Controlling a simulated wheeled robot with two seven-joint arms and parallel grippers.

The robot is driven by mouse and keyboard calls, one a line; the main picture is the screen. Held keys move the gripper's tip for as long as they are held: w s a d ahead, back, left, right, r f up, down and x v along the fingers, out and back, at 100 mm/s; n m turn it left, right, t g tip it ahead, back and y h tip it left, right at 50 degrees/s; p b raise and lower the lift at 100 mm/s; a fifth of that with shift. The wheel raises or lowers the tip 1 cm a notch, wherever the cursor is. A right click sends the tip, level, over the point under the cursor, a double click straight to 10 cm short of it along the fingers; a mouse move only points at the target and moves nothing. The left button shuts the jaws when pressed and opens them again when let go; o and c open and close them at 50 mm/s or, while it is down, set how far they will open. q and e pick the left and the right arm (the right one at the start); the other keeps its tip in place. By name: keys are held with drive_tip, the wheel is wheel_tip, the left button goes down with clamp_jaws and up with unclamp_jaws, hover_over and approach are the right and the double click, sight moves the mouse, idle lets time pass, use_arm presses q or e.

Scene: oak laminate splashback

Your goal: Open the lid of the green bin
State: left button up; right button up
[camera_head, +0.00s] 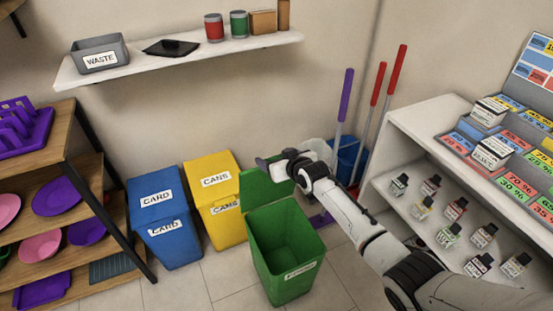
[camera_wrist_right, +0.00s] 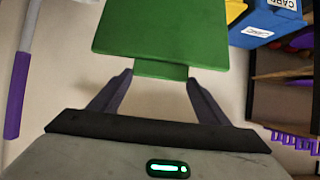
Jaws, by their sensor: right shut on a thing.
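The green bin (camera_head: 282,255) stands on the floor with its top open and its inside showing. Its green lid (camera_head: 268,185) is raised, tilted up at the back of the opening. My right gripper (camera_head: 268,162) is at the lid's upper edge, its arm coming in from the right. In the right wrist view the lid (camera_wrist_right: 160,35) fills the top middle. Its narrower green tab (camera_wrist_right: 160,72) sits between the two fingers of my right gripper (camera_wrist_right: 160,80), which is shut on it. My left gripper is not in view.
A blue CARD bin (camera_head: 162,250) and a yellow CANS bin (camera_head: 228,236) stand to the left, both lidded. A white shelf unit (camera_head: 400,135) with small bottles is at the right. Brooms (camera_head: 345,95) and a blue bucket (camera_head: 350,150) stand behind. A wall shelf (camera_head: 180,65) hangs above.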

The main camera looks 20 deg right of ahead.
drive_tip(key=o, duration=1.4)
drive_tip(key=shift+w+r, duration=0.15)
drive_tip(key=shift+r, duration=0.25)
drive_tip(key=shift+o, duration=0.6)
drive_tip(key=shift+f, duration=0.2)
drive_tip(key=shift+s+r+p, duration=0.25)
drive_tip(key=shift+s+p, duration=0.05)
drive_tip(key=shift+s, duration=0.3)
drive_tip(key=p+v, duration=0.2)
drive_tip(key=v, duration=0.7)
drive_tip(key=shift+s, duration=0.1)
